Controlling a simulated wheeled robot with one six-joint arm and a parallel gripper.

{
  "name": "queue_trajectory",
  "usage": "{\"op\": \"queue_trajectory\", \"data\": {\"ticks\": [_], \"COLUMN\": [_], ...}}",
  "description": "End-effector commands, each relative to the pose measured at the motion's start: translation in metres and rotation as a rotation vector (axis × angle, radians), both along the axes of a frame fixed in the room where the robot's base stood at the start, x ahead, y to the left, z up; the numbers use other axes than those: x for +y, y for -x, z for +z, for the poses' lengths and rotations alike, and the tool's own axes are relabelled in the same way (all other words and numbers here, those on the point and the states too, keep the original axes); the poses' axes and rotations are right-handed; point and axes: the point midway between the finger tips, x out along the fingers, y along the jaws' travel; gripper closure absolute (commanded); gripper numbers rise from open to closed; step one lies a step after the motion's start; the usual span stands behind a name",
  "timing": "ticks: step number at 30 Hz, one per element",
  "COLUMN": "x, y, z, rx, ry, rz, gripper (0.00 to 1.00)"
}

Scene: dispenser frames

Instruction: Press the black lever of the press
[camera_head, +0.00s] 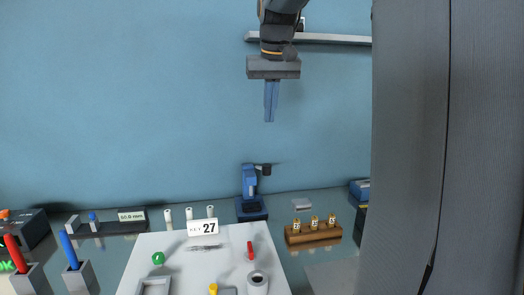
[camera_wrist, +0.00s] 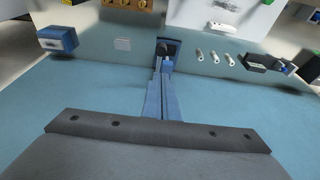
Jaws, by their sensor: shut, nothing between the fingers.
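The press (camera_head: 251,195) is a small blue stand on a dark blue base at the back of the table, near the wall. Its black lever (camera_head: 263,169) sticks out to the right at its top. My gripper (camera_head: 269,120) hangs above the press, pointing down, with its blue fingers together and empty. A clear gap separates the fingertips from the lever.
A white board (camera_head: 147,246) with small items lies in front of the press. A wooden block (camera_head: 313,235) with several labelled vials stands to the right. A shelf (camera_head: 335,39) is on the wall. A grey panel (camera_head: 420,150) fills the right side of the head view.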

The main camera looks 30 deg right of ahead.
Motion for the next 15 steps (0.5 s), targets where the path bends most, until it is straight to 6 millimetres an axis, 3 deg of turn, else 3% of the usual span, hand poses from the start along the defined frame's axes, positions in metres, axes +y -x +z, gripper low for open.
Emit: {"op": "queue_trajectory", "data": {"ticks": [9,15], "x": [0.000,-0.001], "y": [-0.001,-0.006], "z": [-0.003,-0.025], "rx": [0.001,0.004], "ry": [0.000,-0.001], "rz": [0.001,0.001], "gripper": [1.00,1.00]}}
